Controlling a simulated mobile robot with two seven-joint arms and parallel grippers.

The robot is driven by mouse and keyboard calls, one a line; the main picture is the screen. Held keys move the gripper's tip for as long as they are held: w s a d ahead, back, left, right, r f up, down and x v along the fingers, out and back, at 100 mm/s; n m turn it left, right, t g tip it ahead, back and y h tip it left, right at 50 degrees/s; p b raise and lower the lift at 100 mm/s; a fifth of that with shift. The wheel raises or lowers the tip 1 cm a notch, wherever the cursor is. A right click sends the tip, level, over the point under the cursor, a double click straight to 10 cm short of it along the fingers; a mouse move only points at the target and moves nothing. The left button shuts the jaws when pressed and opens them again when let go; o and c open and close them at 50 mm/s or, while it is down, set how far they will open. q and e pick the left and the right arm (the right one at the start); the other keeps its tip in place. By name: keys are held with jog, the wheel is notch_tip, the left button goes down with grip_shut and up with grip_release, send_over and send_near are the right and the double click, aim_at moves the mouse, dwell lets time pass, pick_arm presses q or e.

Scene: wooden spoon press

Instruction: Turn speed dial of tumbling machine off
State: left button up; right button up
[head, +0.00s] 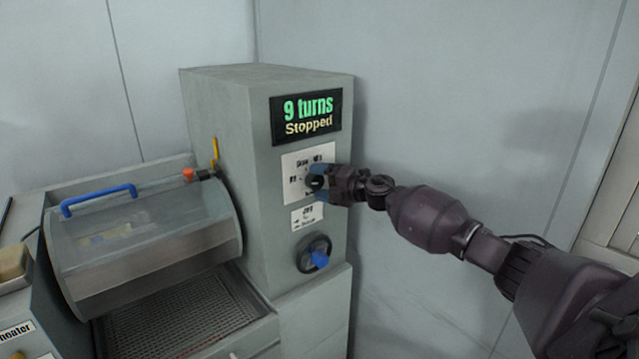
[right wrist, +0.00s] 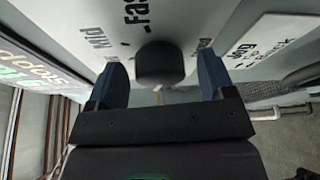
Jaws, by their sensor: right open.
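The tumbling machine (head: 225,120) is a grey cabinet with a drum on its left. Its display (head: 306,117) reads "9 turns" and "Stopped". The speed dial (right wrist: 160,64) is a black knob on a white label plate; in the head view the dial (head: 316,182) is partly covered by my gripper. My right gripper (head: 320,183) is at the dial. In the right wrist view the blue fingers of my right gripper (right wrist: 160,85) are open, one on each side of the knob, with gaps visible. The dial's pointer is hard to read. My left gripper is not in view.
Below the dial are a small "Jog" label (head: 307,216) and a dark handwheel (head: 313,253) with a blue knob. The clear drum (head: 145,235) with a blue handle sits at left above a mesh tray (head: 175,315). A bare wall is behind my right arm.

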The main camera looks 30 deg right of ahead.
jog(key=b+v, duration=0.1)
jog(key=v, duration=0.9)
jog(key=shift+s, duration=0.3)
jog(key=shift+d, duration=0.1)
